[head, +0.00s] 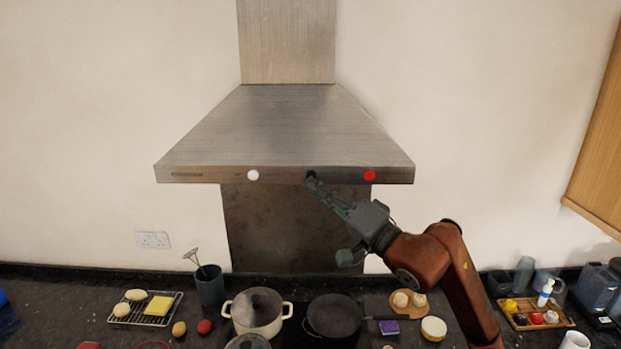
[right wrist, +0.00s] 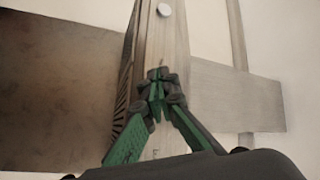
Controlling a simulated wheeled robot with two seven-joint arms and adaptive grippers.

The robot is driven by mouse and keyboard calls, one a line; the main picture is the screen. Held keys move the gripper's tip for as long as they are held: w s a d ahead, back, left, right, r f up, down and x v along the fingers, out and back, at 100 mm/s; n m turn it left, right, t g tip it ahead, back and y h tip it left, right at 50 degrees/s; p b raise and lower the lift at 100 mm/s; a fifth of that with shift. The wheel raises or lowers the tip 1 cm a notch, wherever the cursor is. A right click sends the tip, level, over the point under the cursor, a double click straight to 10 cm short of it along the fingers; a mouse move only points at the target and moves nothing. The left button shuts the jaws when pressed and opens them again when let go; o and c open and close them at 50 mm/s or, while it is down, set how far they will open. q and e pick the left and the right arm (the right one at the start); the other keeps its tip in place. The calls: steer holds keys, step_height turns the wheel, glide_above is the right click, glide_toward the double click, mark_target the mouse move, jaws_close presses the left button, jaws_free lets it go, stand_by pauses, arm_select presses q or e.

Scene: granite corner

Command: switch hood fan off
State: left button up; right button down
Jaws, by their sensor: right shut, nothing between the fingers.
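The steel range hood (head: 285,125) hangs on the wall, with a front strip along its lower edge. On that strip are a white round button (head: 253,175) left of the middle and a red round button (head: 370,175) at the right. My right gripper (head: 313,182) is shut and empty, its tips at the strip between these two buttons. A dark spot shows at the tips; I cannot tell whether it is a black button or the fingertips, or whether they touch. In the right wrist view the shut fingertips (right wrist: 158,76) overlap the strip, with the white button (right wrist: 164,9) beyond them. My left gripper is out of view.
Below the hood, a cream pot (head: 239,310) and a dark pan (head: 334,316) stand on the hob. A utensil holder (head: 210,287) and a cooling rack (head: 122,309) are at the left. A wooden tray (head: 517,322) is at the right. A wooden cabinet (head: 600,150) hangs at the far right.

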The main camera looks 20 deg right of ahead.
steer(key=s, duration=0.2)
steer(key=s+a+b, duration=0.1)
steer(key=s+b, duration=0.1)
steer(key=s, duration=0.1)
steer(key=shift+s+a, duration=0.3)
steer(key=shift+s, duration=0.05)
